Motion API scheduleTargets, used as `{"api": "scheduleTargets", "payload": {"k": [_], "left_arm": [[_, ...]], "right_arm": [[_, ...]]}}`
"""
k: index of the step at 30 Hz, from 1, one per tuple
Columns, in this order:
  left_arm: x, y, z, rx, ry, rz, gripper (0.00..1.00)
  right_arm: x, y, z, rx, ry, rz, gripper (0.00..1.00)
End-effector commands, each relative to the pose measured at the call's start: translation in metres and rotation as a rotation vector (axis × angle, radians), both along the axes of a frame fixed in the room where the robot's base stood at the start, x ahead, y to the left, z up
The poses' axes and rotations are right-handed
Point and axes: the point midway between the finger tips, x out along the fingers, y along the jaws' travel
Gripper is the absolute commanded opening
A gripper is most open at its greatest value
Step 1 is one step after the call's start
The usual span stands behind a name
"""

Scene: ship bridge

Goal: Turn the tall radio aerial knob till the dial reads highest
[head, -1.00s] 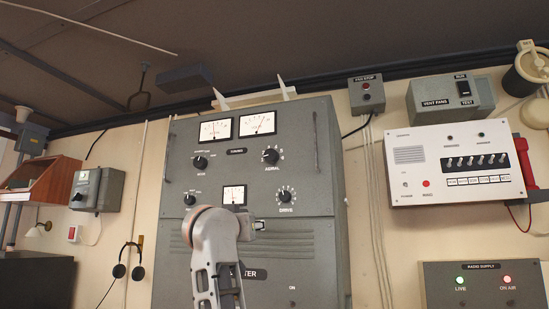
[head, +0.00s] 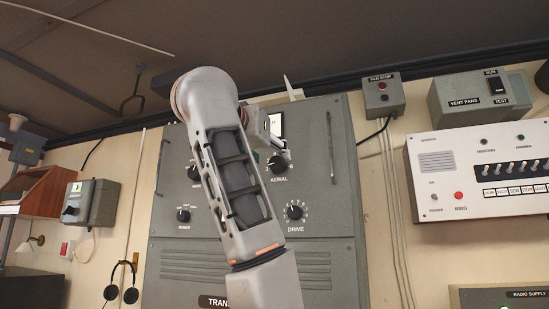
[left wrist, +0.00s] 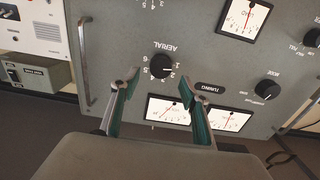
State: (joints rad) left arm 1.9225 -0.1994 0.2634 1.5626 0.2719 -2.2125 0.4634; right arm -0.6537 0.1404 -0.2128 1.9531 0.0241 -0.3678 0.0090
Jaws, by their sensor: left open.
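The tall grey radio cabinet (head: 334,220) faces me. Its black aerial knob (head: 276,168) is partly hidden by my left gripper (head: 284,150) in the head view. The left wrist view shows the picture upside down, with the aerial knob (left wrist: 161,66) just beyond and between the fingertips of my left gripper (left wrist: 160,87). The jaws are open, with green pads, and do not appear to touch the knob. The white dial (left wrist: 168,109) next to the knob has a thin needle; its reading is too small to tell. My right gripper is out of view.
Other knobs are near: the drive knob (head: 294,212), a lower-left knob (head: 183,215) and the mode knob (left wrist: 267,88). A vertical handle (head: 331,147) stands out at the cabinet's right side. A white switch panel (head: 480,175) hangs further right.

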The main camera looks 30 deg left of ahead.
Motion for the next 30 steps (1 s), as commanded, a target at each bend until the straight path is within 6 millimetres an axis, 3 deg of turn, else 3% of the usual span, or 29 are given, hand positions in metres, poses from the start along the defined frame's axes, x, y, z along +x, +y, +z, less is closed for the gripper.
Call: {"api": "scheduleTargets", "payload": {"k": [9, 19, 23, 24, 30], "left_arm": [[0.036, 0.009, 0.001, -0.001, 0.000, 0.001, 0.45], [0.040, 0.010, 0.000, -0.001, 0.000, 0.000, 0.45], [0.040, 0.010, 0.000, -0.001, 0.000, 0.000, 0.11], [0.040, 0.010, 0.000, -0.001, 0.000, 0.000, 0.07], [0.039, 0.010, 0.000, 0.004, 0.001, 0.000, 0.07]], "right_arm": [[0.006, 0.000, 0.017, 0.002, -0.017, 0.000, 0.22], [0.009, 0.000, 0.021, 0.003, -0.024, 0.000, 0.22], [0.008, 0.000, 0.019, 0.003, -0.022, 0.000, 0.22], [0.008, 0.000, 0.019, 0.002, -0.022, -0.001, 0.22], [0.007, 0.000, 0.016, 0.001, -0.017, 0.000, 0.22]]}}
